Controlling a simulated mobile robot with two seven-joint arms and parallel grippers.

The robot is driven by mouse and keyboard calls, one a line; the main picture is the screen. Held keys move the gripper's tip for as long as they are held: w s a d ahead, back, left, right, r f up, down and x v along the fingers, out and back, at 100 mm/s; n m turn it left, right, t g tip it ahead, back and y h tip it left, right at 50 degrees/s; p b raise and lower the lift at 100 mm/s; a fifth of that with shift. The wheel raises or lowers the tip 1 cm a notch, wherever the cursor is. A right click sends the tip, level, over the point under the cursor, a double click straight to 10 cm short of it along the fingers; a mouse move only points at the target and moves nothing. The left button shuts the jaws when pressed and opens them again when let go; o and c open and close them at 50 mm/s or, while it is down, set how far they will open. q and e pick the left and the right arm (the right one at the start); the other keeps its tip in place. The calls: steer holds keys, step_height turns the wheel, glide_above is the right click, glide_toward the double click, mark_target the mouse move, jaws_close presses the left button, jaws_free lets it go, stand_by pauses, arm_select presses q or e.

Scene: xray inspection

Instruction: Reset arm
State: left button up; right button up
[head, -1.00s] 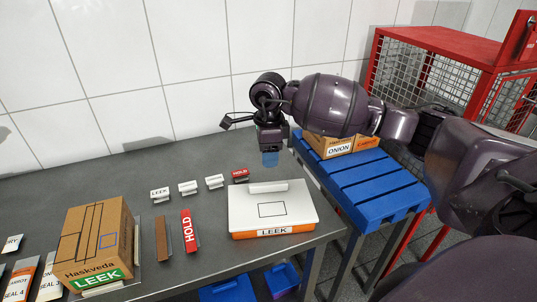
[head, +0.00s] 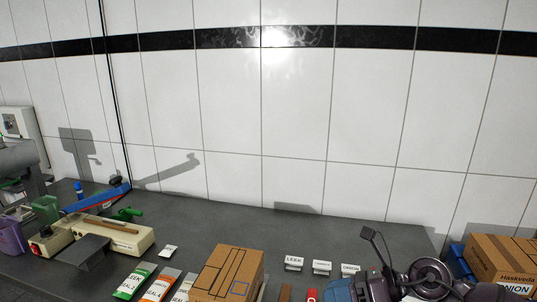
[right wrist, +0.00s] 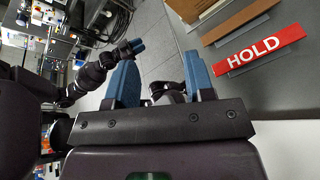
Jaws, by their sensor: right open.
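My right gripper (head: 338,290) is at the bottom edge of the head view, partly cut off, with its blue fingertips over the grey table (head: 215,235). In the right wrist view its two blue fingers (right wrist: 160,80) stand apart with nothing between them. A red HOLD sign (right wrist: 260,50) lies on the table to the right of the fingers, apart from them. My left arm's gripper (right wrist: 132,47) shows small in the right wrist view, over the floor; its finger gap is too small to judge. It is not in the head view.
A cardboard box (head: 228,272) stands at the front middle, with green LEEK (head: 133,280) and orange seal cards beside it. Small signs including LEEK (head: 294,262) stand near my right gripper. A sealer-like device (head: 105,235) is at left, an ONION box (head: 500,265) at right.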

step_height(320, 180, up, 5)
steer(key=d+m+t+y, duration=0.1)
steer(key=m+t+y, duration=0.1)
steer(key=m+t, duration=1.1)
steer(key=s+d+f+m+t+h, duration=0.1)
steer(key=d+f+m+h, duration=0.3)
steer(key=m+h, duration=0.5)
steer(key=s+d+f+m+t+h, duration=0.2)
steer(key=d+m+h, duration=0.4)
steer(key=m, duration=0.5)
steer(key=s+d+f+m+g+h, duration=0.4)
steer(key=s+d+f+m+g, duration=0.1)
steer(key=s+f+m+g, duration=0.35)
steer(key=s+a+f+m+g+y, duration=0.1)
steer(key=s+f+m+g, duration=0.15)
steer(key=s, duration=0.45)
steer(key=s+a+f+m+g+y, duration=0.1)
steer(key=s+f+g, duration=0.3)
steer(key=s, duration=0.3)
steer(key=w+f+n+t+y, duration=0.1)
steer(key=w+f+t, duration=0.6)
steer(key=f, duration=0.3)
steer(key=shift+d+t, duration=0.15)
steer(key=shift+t, duration=0.35)
